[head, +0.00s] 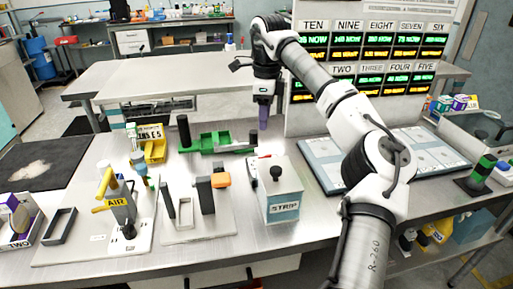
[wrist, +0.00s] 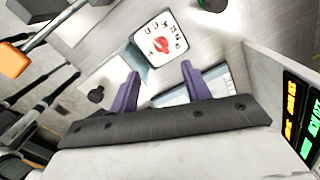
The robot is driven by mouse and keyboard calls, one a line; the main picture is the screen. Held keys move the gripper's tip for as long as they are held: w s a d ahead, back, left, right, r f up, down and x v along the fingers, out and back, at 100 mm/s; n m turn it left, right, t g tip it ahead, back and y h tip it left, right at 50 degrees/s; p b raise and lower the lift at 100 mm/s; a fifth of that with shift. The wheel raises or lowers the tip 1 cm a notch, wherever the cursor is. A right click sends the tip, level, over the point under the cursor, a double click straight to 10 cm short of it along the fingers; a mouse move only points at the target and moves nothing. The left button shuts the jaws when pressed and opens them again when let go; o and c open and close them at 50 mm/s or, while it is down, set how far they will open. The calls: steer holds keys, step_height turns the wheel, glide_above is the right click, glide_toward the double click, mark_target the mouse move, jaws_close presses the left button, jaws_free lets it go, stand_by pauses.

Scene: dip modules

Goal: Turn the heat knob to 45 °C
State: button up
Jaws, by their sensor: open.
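A pale box labelled STRIP (head: 281,207) stands on the bench in the head view. The marks are too small to read, so I cannot tell the knob's setting. My gripper (head: 264,117) hangs above the bench behind the STRIP box, pointing down. In the wrist view its purple fingers (wrist: 158,84) are apart and empty, and the knob lies beyond their tips, not touched.
A green holder (head: 215,142) and a grey post with an orange block (head: 221,180) stand left of the box. The AIR stand (head: 117,203) is farther left. A grey-blue panel (head: 325,178) lies at right, before the display board (head: 368,60).

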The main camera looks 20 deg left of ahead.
mark_target(266, 155)
steer(key=f+p, duration=0.1)
steer(key=f, duration=0.3)
steer(key=f+p, duration=0.1)
steer(key=f, duration=0.4)
steer(key=f+p, duration=0.1)
steer(key=f, duration=0.3)
steer(key=shift+w+d+f, duration=0.1)
steer(key=shift+d+f, duration=0.15)
steer(key=c, duration=1)
